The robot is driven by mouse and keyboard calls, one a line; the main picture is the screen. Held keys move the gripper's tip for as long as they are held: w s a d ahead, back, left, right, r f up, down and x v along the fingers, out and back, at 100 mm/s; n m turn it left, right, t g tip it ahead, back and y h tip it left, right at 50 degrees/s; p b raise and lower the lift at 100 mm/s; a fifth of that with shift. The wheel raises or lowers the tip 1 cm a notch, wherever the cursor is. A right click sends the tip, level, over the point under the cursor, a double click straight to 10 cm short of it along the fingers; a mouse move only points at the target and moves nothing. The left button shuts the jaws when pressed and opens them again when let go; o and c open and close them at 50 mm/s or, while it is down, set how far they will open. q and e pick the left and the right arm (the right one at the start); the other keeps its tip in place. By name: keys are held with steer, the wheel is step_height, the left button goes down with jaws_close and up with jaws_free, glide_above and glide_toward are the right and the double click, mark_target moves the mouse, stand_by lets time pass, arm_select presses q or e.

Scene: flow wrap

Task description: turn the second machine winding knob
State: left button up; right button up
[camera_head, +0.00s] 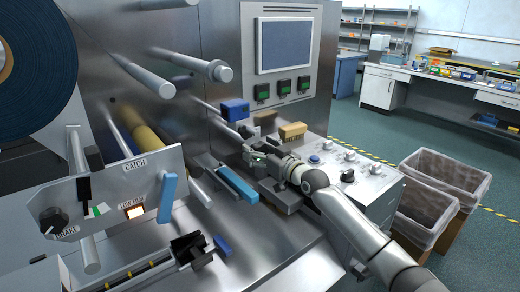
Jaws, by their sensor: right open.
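The wrapping machine (130,40) fills the left and middle of the view. A round black knob (53,220) sits on its tilted front plate, by a BRAKE label. Several small knobs (350,155) stand on the control panel at the right of the machine. No label names a winding knob, so I cannot tell which one it is. My right gripper (248,146) reaches in from the lower right. It is open, close to the machine face beside a blue bar, and I see nothing between its fingers. My left gripper is not in view.
Metal rollers (185,62) stick out above and left of my right gripper. Blue (235,109) and yellow (292,130) blocks are near it. A blue bar (237,185) lies just below. Two lined bins (447,175) stand at the right, with open floor beyond.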

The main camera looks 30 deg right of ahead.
steer(key=c, duration=1)
steer(key=shift+m, duration=0.3)
steer(key=m+p, duration=0.1)
steer(key=m, duration=0.3)
steer(key=shift+d, duration=0.1)
steer(key=m+p, duration=0.1)
steer(key=m, duration=0.3)
steer(key=shift+d+m, duration=0.1)
steer(key=shift+m, duration=0.2)
steer(key=m+p, duration=0.2)
steer(key=m, duration=0.4)
steer(key=shift+f, duration=0.15)
steer(key=m+p, duration=0.1)
steer(key=m, duration=0.2)
steer(key=shift+f+m, duration=0.1)
steer(key=shift+m, duration=0.2)
steer(key=shift+f+m+p, duration=0.2)
steer(key=shift+m+p, duration=0.6)
steer(key=shift+m, duration=0.6)
